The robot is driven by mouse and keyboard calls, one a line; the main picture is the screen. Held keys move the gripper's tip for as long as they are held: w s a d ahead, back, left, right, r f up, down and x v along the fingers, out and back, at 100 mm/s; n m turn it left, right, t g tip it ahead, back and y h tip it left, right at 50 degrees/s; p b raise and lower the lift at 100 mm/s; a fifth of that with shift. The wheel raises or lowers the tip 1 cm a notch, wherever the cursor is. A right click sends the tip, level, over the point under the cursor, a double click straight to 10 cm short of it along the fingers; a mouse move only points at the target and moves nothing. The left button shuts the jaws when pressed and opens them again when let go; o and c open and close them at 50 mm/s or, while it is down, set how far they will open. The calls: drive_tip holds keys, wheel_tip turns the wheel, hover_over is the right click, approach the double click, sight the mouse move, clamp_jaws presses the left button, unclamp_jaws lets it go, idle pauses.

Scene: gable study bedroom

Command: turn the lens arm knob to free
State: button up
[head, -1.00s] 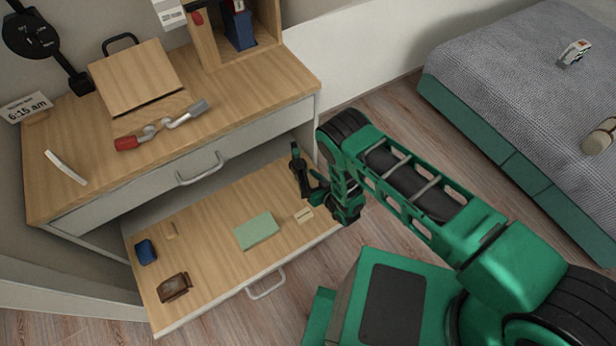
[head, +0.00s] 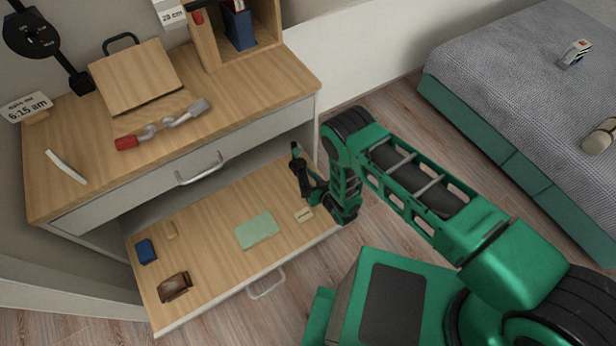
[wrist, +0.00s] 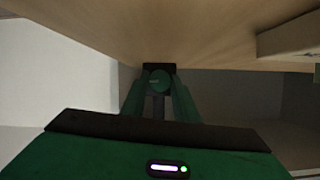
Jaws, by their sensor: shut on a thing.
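My gripper (head: 304,176) is low over the right part of the pulled-out drawer (head: 205,240), next to a slim black upright piece (head: 296,158). In the wrist view my gripper's two green fingers (wrist: 160,98) close on a small round dark-green knob (wrist: 160,81) with a pale mark. A black block (wrist: 159,67) sits directly behind the knob. I cannot read the knob's setting, and my fingers hide its sides. A black round head with pale lettering (head: 30,36) stands on a thin black arm at the far left of the desk.
The drawer holds a green pad (head: 257,231), a blue item (head: 146,251), a brown item (head: 174,287) and small pale blocks. On the desk (head: 240,95) lie a red-ended tool (head: 127,143) and a white strip (head: 66,167). A bed (head: 500,80) stands at the right.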

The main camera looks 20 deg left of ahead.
drive_tip(key=n+t+h, duration=0.1)
drive_tip(key=n, duration=0.1)
drive_tip(key=n+t, duration=0.1)
drive_tip(key=n, duration=0.1)
drive_tip(key=shift+s+a+f+t+h, duration=0.1)
drive_tip(key=shift+s+t+h, duration=0.05)
drive_tip(key=shift+t+h, duration=0.2)
drive_tip(key=shift+n, duration=0.3)
idle(0.4)
drive_tip(key=o, duration=1.1)
drive_tip(key=shift+c, duration=0.2)
drive_tip(key=v, duration=1)
drive_tip(key=shift+s, duration=0.3)
